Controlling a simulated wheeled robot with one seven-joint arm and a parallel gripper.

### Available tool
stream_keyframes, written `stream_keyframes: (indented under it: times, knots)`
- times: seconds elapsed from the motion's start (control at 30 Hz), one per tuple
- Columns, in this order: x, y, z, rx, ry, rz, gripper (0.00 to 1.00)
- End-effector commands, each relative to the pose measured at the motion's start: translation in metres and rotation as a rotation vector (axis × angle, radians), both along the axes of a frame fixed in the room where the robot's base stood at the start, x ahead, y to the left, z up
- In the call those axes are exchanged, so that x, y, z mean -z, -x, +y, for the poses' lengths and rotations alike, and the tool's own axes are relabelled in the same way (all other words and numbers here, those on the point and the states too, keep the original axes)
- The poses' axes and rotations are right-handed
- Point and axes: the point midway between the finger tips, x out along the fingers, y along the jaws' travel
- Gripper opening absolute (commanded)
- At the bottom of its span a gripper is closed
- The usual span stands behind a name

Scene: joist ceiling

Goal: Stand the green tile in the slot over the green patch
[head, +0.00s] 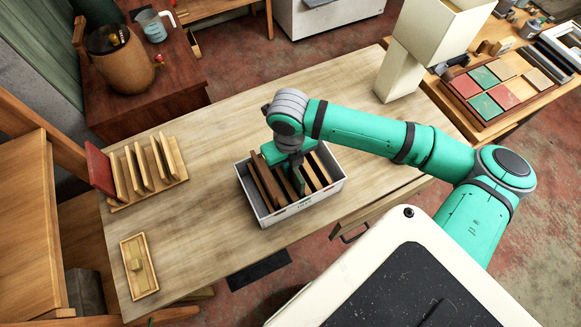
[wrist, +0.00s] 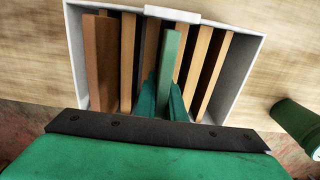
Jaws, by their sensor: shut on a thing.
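The green tile (wrist: 171,58) stands on edge in the white bin (head: 335,189), among several brown wooden slats (wrist: 103,62). My gripper (wrist: 163,103) is shut on the tile's near end. In the head view, my gripper (head: 296,170) reaches down into the bin, and its body hides part of the tile. A wooden rack (head: 150,190) with upright dividers and slots stands on the table's left. A red tile (head: 100,168) stands at the rack's left end. I cannot make out a green patch on the rack.
A small wooden tray with a block (head: 138,268) lies at the table's front left. A cream lamp (head: 400,73) stands at the back right. A board of coloured tiles (head: 492,88) sits on another bench. The wooden tabletop (head: 215,150) is clear between rack and bin.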

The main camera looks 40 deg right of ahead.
Motion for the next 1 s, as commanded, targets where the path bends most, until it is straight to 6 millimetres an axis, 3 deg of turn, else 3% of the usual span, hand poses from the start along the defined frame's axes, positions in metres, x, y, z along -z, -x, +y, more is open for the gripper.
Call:
stream_keyframes:
  times: [0.03, 0.5, 0.6, 0.83, 1.0]
  knots:
    - [0.010, -0.003, 0.003, 0.002, -0.010, 0.000, 0.00]
    - [0.010, -0.003, 0.003, 0.003, -0.010, 0.000, 0.00]
    - [0.010, -0.003, 0.003, 0.003, -0.010, 0.000, 0.27]
    - [0.005, -0.003, 0.003, 0.003, -0.009, -0.001, 0.27]
    - [-0.021, -0.003, 0.003, 0.000, -0.006, -0.004, 0.31]
